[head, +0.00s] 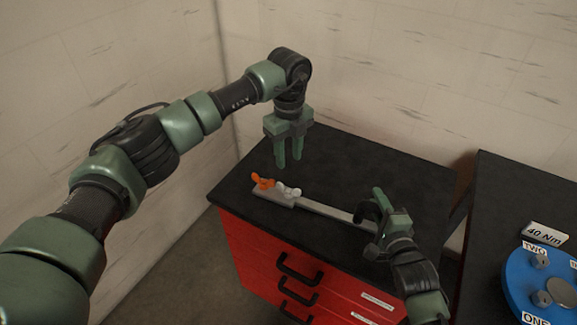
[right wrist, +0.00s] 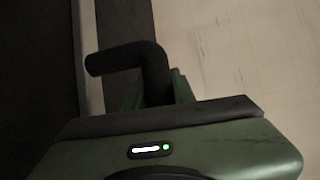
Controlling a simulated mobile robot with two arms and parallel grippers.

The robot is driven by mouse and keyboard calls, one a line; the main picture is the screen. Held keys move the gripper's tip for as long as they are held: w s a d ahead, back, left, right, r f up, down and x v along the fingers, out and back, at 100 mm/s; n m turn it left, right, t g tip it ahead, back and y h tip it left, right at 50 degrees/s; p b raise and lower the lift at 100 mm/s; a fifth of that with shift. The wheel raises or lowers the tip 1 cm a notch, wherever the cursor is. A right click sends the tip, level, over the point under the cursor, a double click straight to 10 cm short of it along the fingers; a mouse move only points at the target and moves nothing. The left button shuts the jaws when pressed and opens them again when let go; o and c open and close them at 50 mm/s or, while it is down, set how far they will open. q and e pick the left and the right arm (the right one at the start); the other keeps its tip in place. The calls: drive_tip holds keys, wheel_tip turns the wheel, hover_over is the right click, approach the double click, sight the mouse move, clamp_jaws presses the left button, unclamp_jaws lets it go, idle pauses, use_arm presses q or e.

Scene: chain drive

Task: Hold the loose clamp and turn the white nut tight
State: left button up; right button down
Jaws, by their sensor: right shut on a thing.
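The clamp (head: 318,207) is a long light-grey bar lying across the black top of the red cabinet. The white nut (head: 289,191) sits near its left end, beside an orange winged piece (head: 263,182). My left gripper (head: 288,166) points down above the white nut, apart from it, with a gap between its fingers and nothing in them. My right gripper (head: 370,222) is at the bar's right end, shut on a black bent handle (head: 364,209). In the right wrist view the handle (right wrist: 128,57) rises from the jaws and bends left towards the grey bar; its grasped part is hidden.
The red drawer cabinet (head: 250,262) has free black top behind and right of the bar. A second dark table at the right carries a blue disc (head: 520,286) and a "40 Nm" block (head: 545,234). Pale walls stand behind and at the left.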

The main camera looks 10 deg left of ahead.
use_arm(q)
drive_tip(key=shift+r, duration=0.35)
use_arm(e)
drive_tip(key=c, duration=1.1)
unclamp_jaws()
drive_tip(key=shift+s, duration=0.1)
